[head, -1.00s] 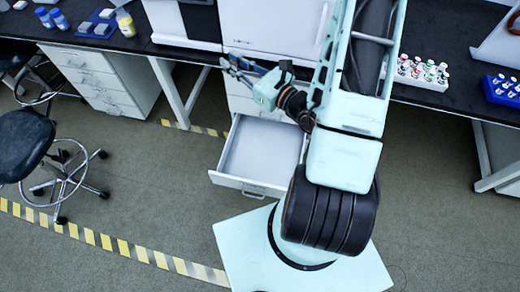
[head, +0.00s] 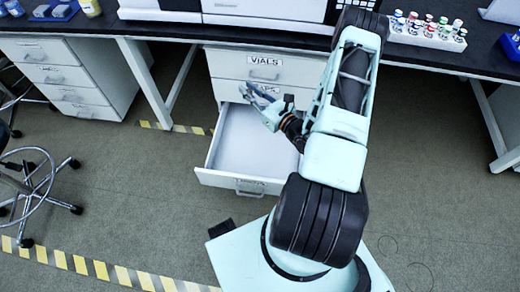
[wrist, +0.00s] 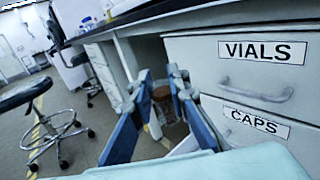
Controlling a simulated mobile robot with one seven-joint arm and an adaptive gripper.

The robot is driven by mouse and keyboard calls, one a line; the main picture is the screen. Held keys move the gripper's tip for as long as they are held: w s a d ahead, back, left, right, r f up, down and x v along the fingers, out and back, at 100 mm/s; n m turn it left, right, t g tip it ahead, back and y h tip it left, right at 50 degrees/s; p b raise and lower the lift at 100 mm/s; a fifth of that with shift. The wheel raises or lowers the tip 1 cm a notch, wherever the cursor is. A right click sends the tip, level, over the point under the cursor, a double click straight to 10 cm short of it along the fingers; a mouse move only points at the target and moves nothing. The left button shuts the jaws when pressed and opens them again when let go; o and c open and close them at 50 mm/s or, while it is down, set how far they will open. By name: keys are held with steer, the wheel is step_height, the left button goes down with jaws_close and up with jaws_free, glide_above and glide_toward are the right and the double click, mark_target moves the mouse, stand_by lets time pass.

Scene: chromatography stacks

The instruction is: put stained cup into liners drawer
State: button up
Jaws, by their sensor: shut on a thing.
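My gripper (head: 258,94) is over the back part of the open bottom drawer (head: 250,140), in front of the drawer labelled CAPS. In the wrist view its blue fingers (wrist: 162,88) are closed around a clear cup with a brown stain (wrist: 162,93). The fingers hide part of the cup, and I cannot make it out in the head view. The open drawer looks white and empty. The small label on its front (head: 250,184) is too small to read with certainty.
The closed VIALS drawer (head: 266,68) is above; it also shows in the wrist view (wrist: 240,65). A rack of capped vials (head: 428,30) stands on the black bench. A stool (head: 40,190) is at the left.

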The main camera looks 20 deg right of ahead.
steer(key=d+f+m+h+b, duration=0.15)
steer(key=f+b, duration=0.25)
steer(key=f, duration=0.5)
steer(key=d+f+b, duration=0.3)
steer(key=f+b, duration=0.2)
steer(key=f, duration=0.4)
steer(key=w+a+f+b, duration=0.2)
steer(key=w+f+b, duration=0.5)
steer(key=w+f, duration=0.6)
steer(key=shift+w+a+b, duration=0.2)
steer(key=shift+a+b, duration=0.1)
steer(key=shift+a, duration=0.1)
steer(key=shift+f, duration=0.1)
steer(key=shift+f, duration=0.45)
steer(key=o, duration=0.8)
steer(key=shift+o, duration=0.2)
